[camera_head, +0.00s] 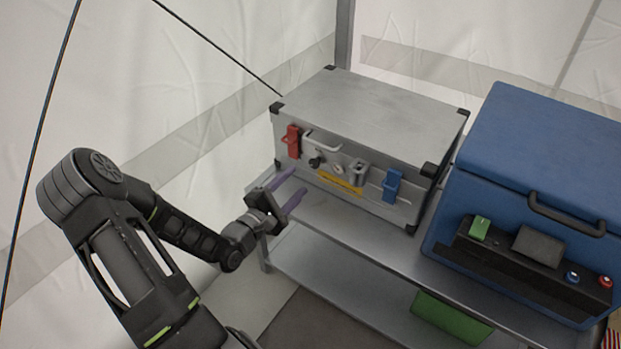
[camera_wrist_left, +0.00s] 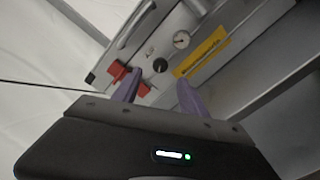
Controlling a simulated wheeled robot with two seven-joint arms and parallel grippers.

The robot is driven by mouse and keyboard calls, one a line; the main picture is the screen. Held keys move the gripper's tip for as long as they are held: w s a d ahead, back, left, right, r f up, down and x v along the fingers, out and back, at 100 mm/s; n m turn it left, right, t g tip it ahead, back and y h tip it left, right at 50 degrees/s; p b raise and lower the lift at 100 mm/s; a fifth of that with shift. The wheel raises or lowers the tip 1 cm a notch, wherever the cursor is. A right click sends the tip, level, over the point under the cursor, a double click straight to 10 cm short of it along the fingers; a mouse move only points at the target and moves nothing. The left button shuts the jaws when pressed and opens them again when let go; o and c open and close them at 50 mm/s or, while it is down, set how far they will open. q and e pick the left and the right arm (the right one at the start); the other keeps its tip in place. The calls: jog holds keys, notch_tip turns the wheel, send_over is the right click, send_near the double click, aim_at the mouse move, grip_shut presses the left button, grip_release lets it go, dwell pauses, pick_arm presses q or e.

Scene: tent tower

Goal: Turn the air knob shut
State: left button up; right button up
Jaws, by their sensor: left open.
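A silver case (camera_head: 370,110) with black corners stands on a metal shelf. Its front panel carries a small black knob (camera_head: 315,162), which I take to be the air knob. The knob also shows in the left wrist view (camera_wrist_left: 160,65), beyond and between my fingertips. Its exact setting is too small to read. My left gripper (camera_head: 294,184) is open and empty, with its purple fingers pointing at the panel. The fingers (camera_wrist_left: 160,82) appear apart from the knob. My right gripper is in neither view.
Near the knob are a red latch (camera_head: 292,140), a grey handle (camera_head: 322,141), a yellow label (camera_head: 340,183) and a round gauge (camera_wrist_left: 181,40). A blue latch (camera_head: 391,185) is further right. A blue cooler (camera_head: 545,140) stands right of the case. The shelf (camera_head: 335,222) before the case is clear.

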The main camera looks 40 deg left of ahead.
aim_at(313, 165)
pick_arm(q)
jog(key=w+b, duration=0.1)
jog(key=w, duration=0.6)
jog(key=shift+f+b, duration=0.1)
jog(key=shift+b, duration=0.3)
jog(key=shift+w, duration=0.4)
grip_shut()
